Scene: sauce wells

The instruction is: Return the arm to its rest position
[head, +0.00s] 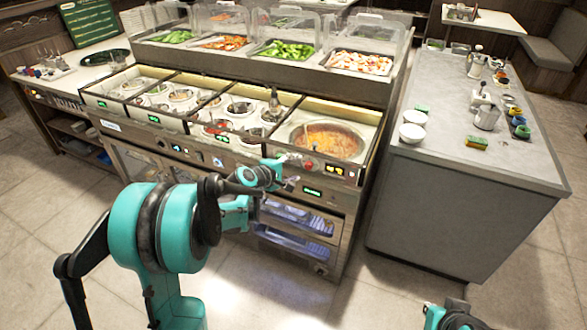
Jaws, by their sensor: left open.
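My left arm, teal and black, reaches in from the lower left. My left gripper (291,172) is open and looks empty. In the picture it lies over the front panel of the sauce well counter (225,150), just below the large round pan of orange-red food (327,141). I cannot tell whether it touches the counter. Only a small teal and black part of my right arm shows at the bottom right edge, and its gripper is not seen.
Several small sauce wells (240,108) sit left of the pan, with a ladle (274,102) standing among them. Clear-covered food trays (285,50) stand behind. A grey counter (450,118) at right holds white bowls (412,132) and a metal pitcher (487,117). The floor in front is clear.

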